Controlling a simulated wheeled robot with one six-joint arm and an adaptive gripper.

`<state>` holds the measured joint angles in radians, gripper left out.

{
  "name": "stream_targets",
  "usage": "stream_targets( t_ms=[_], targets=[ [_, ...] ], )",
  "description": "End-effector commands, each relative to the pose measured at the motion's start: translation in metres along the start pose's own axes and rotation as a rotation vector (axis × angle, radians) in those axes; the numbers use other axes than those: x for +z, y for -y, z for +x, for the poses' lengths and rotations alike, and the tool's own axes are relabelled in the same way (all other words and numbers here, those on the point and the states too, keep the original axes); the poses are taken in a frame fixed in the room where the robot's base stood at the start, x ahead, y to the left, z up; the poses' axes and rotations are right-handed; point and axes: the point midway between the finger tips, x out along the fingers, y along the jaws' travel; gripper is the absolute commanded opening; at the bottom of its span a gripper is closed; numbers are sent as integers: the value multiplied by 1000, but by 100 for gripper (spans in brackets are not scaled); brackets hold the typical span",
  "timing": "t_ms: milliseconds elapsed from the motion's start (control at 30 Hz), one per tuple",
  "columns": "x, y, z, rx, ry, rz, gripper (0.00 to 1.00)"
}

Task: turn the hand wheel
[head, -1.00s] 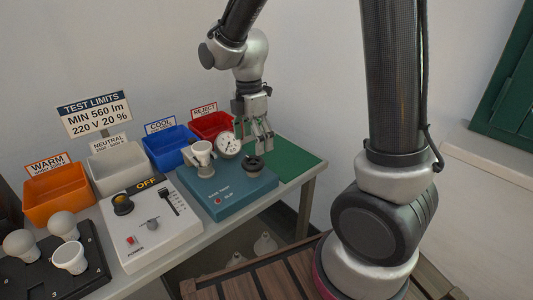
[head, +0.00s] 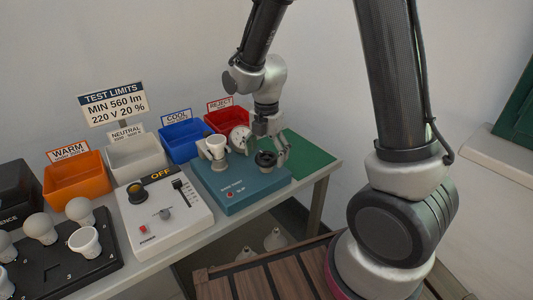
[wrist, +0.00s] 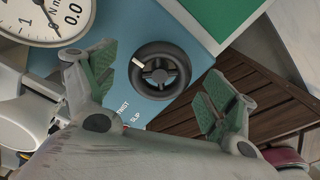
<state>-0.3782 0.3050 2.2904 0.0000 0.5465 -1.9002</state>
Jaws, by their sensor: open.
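The hand wheel (head: 266,159) is a small black spoked wheel on the teal tester box (head: 228,193). In the wrist view the wheel (wrist: 160,70) shows a white mark on its upper left rim and lies beyond the fingertips, between them in the picture. My gripper (head: 270,151) is open, with its green-padded fingers spread, pointing down at the wheel. In the wrist view the gripper (wrist: 155,92) holds nothing. Whether the fingers touch the wheel I cannot tell from the head view.
A round dial gauge (head: 239,138) and a white socket (head: 215,147) stand on the tester box close to the wheel. A green mat (head: 310,157) lies bare to the right. Coloured bins, a white control panel (head: 165,219) and a bulb tray (head: 75,258) stand to the left.

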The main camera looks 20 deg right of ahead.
Motion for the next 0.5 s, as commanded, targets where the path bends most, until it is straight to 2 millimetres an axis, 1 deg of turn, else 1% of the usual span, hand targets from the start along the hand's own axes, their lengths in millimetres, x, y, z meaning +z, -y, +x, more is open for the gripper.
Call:
stream_targets(
  t_ms=[233, 267, 300, 367, 500],
  targets=[
    [0, 0, 2, 0, 0, 1, 85],
    [0, 0, 2, 0, 0, 1, 83],
    [0, 0, 2, 0, 0, 1, 76],
    [0, 0, 2, 0, 0, 1, 65],
    [0, 0, 2, 0, 0, 1, 40]
  ],
)
